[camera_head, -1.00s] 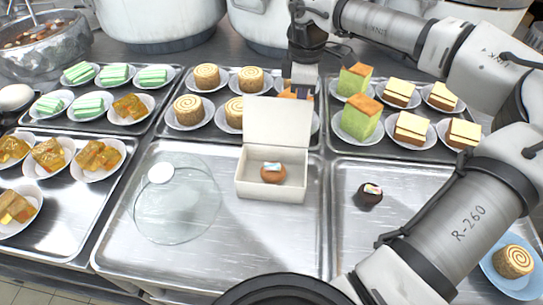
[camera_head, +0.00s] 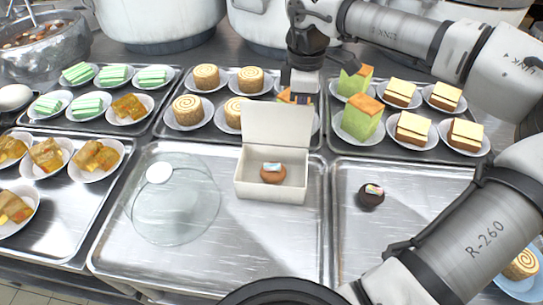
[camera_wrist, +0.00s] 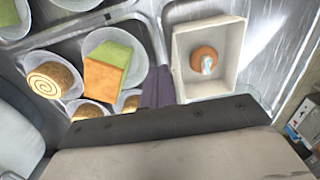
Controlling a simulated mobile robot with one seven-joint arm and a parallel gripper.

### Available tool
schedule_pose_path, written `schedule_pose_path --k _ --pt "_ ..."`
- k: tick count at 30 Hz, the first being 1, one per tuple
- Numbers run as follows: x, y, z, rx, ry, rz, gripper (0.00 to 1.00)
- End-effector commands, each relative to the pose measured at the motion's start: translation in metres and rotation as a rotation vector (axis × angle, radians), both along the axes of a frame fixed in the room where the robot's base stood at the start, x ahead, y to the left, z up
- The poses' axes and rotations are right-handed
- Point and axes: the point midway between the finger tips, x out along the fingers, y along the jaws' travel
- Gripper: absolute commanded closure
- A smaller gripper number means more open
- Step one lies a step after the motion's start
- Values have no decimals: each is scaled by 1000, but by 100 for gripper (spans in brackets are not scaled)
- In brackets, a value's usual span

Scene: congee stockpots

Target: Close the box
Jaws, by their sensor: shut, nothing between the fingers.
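The white box (camera_head: 271,185) stands open on the middle metal tray, with its lid (camera_head: 277,124) raised nearly upright at the back. A brown round pastry with a small label (camera_head: 273,172) sits inside. In the wrist view the open box (camera_wrist: 181,60) and pastry (camera_wrist: 204,58) show at upper right. My gripper (camera_head: 300,90) is behind the lid, toward its right side, and its lower end is partly hidden. In the wrist view its dark fingers (camera_wrist: 157,88) are together and empty, just beside the box. I cannot tell whether they touch the lid.
A clear round glass lid (camera_head: 176,205) lies left of the box. A dark pastry (camera_head: 371,196) sits on the right tray. Plated cakes (camera_head: 362,118) and rolls (camera_head: 189,109) crowd the trays behind. The tray in front of the box is clear.

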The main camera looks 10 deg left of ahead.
Motion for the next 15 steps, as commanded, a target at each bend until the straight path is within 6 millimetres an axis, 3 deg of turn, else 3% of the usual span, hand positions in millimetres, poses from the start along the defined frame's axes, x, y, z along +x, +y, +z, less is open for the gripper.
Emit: schedule_pose_path --k 15 --pt "-16 0 0 1 0 -1 100"
